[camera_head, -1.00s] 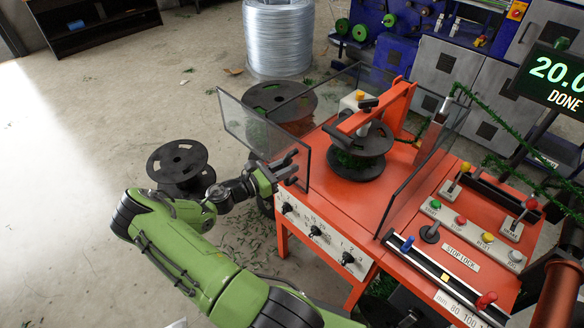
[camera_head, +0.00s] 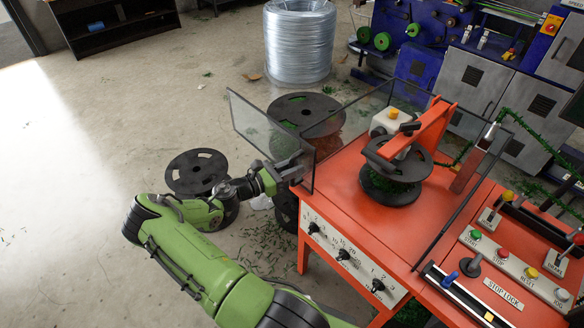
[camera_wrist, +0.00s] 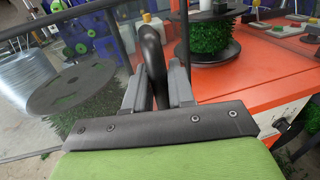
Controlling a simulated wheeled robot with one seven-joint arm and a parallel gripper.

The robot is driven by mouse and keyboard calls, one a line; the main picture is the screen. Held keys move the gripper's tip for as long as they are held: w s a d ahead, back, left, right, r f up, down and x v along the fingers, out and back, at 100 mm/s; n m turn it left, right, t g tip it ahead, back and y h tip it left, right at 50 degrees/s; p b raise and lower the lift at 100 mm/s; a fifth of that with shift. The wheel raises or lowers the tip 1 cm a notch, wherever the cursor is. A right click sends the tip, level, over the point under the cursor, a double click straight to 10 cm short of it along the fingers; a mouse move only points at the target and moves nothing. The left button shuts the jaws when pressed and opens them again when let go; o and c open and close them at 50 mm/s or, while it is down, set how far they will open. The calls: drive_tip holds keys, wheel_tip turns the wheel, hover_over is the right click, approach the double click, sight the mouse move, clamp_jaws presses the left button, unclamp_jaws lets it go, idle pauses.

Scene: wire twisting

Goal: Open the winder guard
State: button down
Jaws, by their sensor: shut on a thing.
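The winder guard (camera_head: 262,128) is a dark-framed clear panel at the left side of the orange winder table (camera_head: 345,200). It stands swung outward, angled away from the table, with its far end out over the floor. My gripper (camera_head: 290,172) is at the panel's near end, by the table's front left corner. In the wrist view my gripper (camera_wrist: 155,90) is shut on the guard's dark curved handle (camera_wrist: 151,50), which rises between the fingers. The handle's lower part is hidden by the fingers.
A spool with green wire (camera_head: 392,180) sits on the table under an orange arm (camera_head: 425,130). Fixed clear panels (camera_head: 470,180) stand at the right and back. Black reels (camera_head: 196,172) stand on the floor at left. Floor (camera_head: 130,110) farther left is mostly clear.

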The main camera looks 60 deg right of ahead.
drive_tip(key=c, duration=1.1)
unclamp_jaws()
drive_tip(key=v, duration=1.5)
drive_tip(key=shift+a, duration=0.35)
drive_tip(key=shift+w+r, duration=0.1)
drive_tip(key=shift+w, duration=0.05)
